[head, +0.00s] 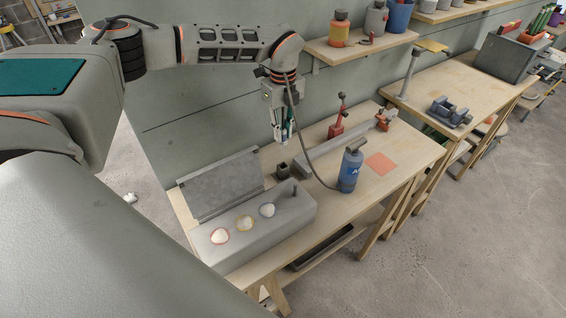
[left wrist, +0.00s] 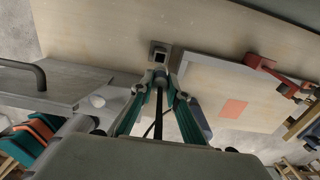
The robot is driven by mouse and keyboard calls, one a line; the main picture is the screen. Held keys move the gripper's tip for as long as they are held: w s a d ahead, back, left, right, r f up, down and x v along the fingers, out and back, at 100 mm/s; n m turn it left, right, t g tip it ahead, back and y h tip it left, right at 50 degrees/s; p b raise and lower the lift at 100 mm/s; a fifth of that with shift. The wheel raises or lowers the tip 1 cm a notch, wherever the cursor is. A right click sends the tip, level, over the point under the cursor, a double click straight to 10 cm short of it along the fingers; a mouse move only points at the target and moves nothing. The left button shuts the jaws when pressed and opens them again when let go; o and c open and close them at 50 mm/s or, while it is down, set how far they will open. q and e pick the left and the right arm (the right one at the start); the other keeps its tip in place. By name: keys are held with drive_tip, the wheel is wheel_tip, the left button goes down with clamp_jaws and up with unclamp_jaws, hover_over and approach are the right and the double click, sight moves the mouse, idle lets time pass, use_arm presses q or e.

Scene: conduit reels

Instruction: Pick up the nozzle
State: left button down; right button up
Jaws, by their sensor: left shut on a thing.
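My left gripper (head: 281,138) hangs fingers-down above the bench, over the area of a small dark square holder (head: 283,169). In the left wrist view its fingers (left wrist: 160,80) are closed on the grey tip of the nozzle (left wrist: 160,73), with a dark stem or hose running back between them. In the head view the nozzle is mostly hidden by the fingers. A thin dark hose (head: 312,172) loops from the gripper down to a blue bottle (head: 349,172) on the bench. The holder (left wrist: 160,53) looks open in the left wrist view, just beyond the fingertips. My right gripper is not seen.
A grey block (head: 270,233) with several round pale inserts stands at the bench's front left, beside a grey plate (head: 222,184). An orange square (head: 380,162) lies right of the bottle. A shelf (head: 360,46) overhangs the back.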

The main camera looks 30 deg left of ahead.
use_arm(q)
drive_tip(key=shift+r, duration=2.6)
